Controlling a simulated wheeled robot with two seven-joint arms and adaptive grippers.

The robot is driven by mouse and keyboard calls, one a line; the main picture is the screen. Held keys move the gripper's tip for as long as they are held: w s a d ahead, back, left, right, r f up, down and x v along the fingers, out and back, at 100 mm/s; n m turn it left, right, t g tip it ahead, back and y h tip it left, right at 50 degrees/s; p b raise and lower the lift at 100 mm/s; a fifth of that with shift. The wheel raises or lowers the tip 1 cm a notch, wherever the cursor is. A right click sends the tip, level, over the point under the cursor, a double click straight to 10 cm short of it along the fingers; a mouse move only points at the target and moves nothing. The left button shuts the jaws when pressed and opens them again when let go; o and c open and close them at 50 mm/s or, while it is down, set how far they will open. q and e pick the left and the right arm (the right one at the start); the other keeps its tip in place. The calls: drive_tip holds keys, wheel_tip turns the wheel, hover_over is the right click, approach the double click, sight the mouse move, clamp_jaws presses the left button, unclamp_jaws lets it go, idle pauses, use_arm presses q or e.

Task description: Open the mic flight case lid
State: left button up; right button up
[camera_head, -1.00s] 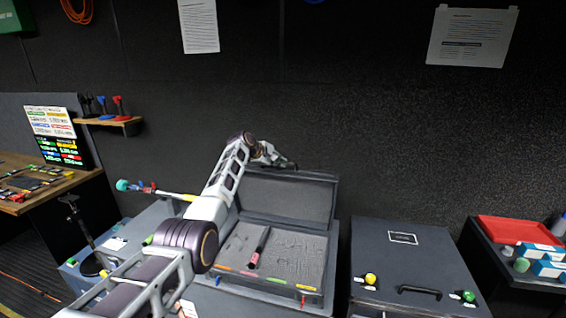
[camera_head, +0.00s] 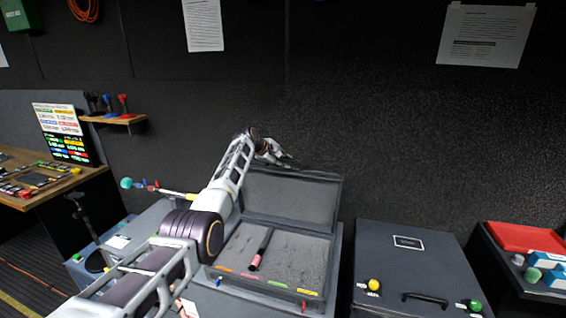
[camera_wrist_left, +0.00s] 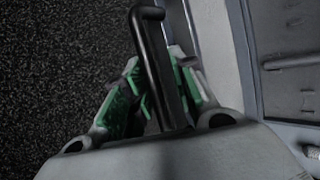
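The mic flight case (camera_head: 240,284) stands in the middle of the head view. Its grey lid (camera_head: 290,200) stands raised at the back, about upright. A dark microphone with a pink end (camera_head: 261,249) lies on the grey foam inside. My left gripper (camera_head: 284,161) is at the lid's top edge, with my arm crossing the case's left side. In the left wrist view a black bar-shaped handle (camera_wrist_left: 152,50) runs between the green-padded fingers (camera_wrist_left: 160,90), which are drawn in around it and appear closed on it. My right gripper is out of view.
A closed dark case (camera_head: 390,255) with a black handle stands to the right. Beyond it a red tray (camera_head: 520,237) and small boxes sit on another surface. A dark wall with pinned papers (camera_head: 487,35) rises behind. A grey box (camera_head: 150,225) stands to the left.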

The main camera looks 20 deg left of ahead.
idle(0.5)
use_arm(q)
drive_tip(key=shift+s+a, duration=0.1)
drive_tip(key=shift+a, duration=0.05)
drive_tip(key=shift+s+a+r, duration=0.25)
drive_tip(key=shift+s+r, duration=0.1)
drive_tip(key=shift+r, duration=0.1)
drive_tip(key=v, duration=1)
drive_tip(key=shift+s+r, duration=0.15)
drive_tip(key=shift+s, duration=0.1)
idle(0.3)
